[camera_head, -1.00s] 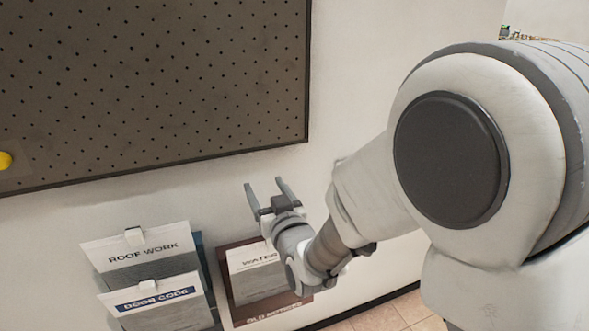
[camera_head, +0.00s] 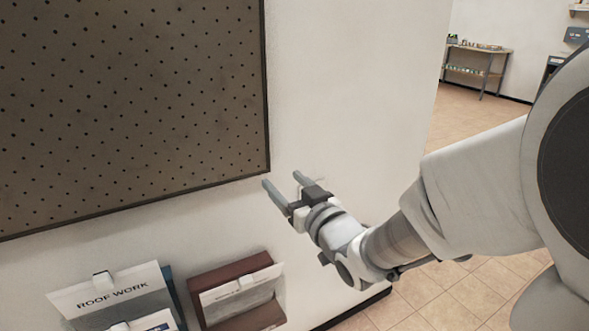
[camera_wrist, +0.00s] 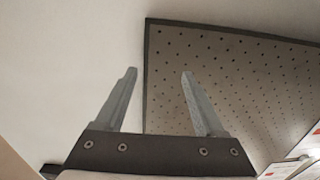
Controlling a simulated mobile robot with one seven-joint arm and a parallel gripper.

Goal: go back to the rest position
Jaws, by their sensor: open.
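My gripper (camera_head: 286,188) is open and empty in the head view. It is in front of the white wall, just right of the pegboard's lower right corner. In the wrist view my gripper (camera_wrist: 158,75) shows two spread fingers with nothing between them. The pegboard (camera_head: 130,100) fills the upper left of the head view, and it also shows at the right of the wrist view (camera_wrist: 240,85).
A holder with a "ROOF WORK" sheet (camera_head: 112,290) and a red-brown holder (camera_head: 232,272) with a paper are on the wall below the pegboard. A table (camera_head: 478,62) stands far off at the upper right. Tiled floor (camera_head: 440,290) is open at the right.

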